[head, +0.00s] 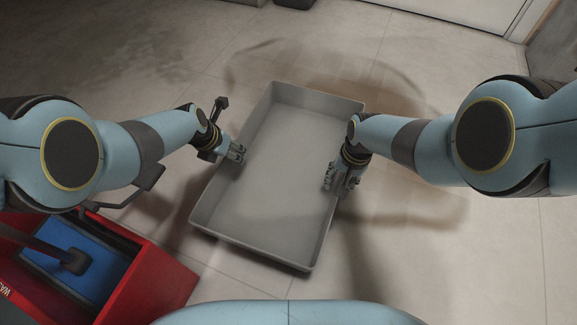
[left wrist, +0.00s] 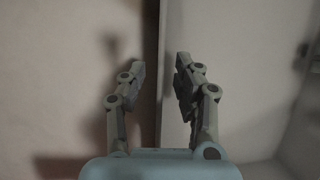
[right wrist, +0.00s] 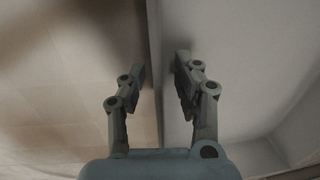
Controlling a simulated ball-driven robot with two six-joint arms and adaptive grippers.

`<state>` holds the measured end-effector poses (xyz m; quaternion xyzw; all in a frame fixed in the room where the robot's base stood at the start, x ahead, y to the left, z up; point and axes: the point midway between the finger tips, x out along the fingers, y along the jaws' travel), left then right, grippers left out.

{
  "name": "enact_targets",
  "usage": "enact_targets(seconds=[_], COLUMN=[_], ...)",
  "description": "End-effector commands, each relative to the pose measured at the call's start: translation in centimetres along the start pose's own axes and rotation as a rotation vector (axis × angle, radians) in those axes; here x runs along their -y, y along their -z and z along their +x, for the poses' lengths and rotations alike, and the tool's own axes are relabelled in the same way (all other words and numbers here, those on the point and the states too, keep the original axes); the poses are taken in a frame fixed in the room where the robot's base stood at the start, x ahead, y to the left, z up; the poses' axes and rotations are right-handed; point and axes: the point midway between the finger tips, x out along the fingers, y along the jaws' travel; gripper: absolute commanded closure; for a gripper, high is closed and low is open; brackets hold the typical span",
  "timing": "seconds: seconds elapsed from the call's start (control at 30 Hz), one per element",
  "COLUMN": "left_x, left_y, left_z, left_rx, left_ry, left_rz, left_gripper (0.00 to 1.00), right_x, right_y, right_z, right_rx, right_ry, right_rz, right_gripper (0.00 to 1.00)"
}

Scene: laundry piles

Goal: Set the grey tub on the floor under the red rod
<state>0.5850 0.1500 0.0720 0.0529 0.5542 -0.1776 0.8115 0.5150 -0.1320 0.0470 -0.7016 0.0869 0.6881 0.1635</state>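The grey tub (head: 278,180), a shallow, empty rectangular tray, lies in the middle of the head view, apparently on the floor. My left gripper (head: 240,154) is at its left long wall, and my right gripper (head: 328,184) is at its right long wall. In the left wrist view the tub wall (left wrist: 160,70) runs between the open fingers, with a gap on each side. In the right wrist view the wall (right wrist: 154,50) also runs between open fingers, apart from both. No red rod shows in any view.
A red bin (head: 150,283) with a blue insert (head: 75,262) and a dark handle stands at the lower left, near the tub. A white panel (head: 465,10) and a wall are at the top right. Tiled floor (head: 160,60) beyond the tub is clear.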

Motion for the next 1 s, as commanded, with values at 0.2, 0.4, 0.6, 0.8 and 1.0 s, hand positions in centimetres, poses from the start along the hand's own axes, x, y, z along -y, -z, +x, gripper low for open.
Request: enact_targets(seconds=[0.2, 0.4, 0.6, 0.8, 1.0], left_x=[0.02, 0.01, 0.01, 0.00, -0.01], left_y=[0.02, 0.03, 0.04, 0.04, 0.04], left_z=[0.03, 0.03, 0.03, 0.03, 0.02], left_rx=[0.000, 0.000, 0.000, 0.000, 0.000], left_ry=[0.000, 0.000, 0.000, 0.000, 0.000], left_rz=[0.000, 0.000, 0.000, 0.000, 0.000], left_gripper=[0.68, 0.85, 1.00, 1.00, 1.00], right_x=[-0.01, -0.01, -0.01, 0.00, -0.01], right_y=[0.00, -0.01, -0.01, -0.01, -0.02], right_z=[0.03, 0.02, 0.02, 0.02, 0.02], right_rx=[0.000, 0.000, 0.000, 0.000, 0.000], right_ry=[0.000, 0.000, 0.000, 0.000, 0.000], right_rz=[0.001, 0.000, 0.000, 0.000, 0.000], right_gripper=[0.68, 0.85, 1.00, 1.00, 1.00])
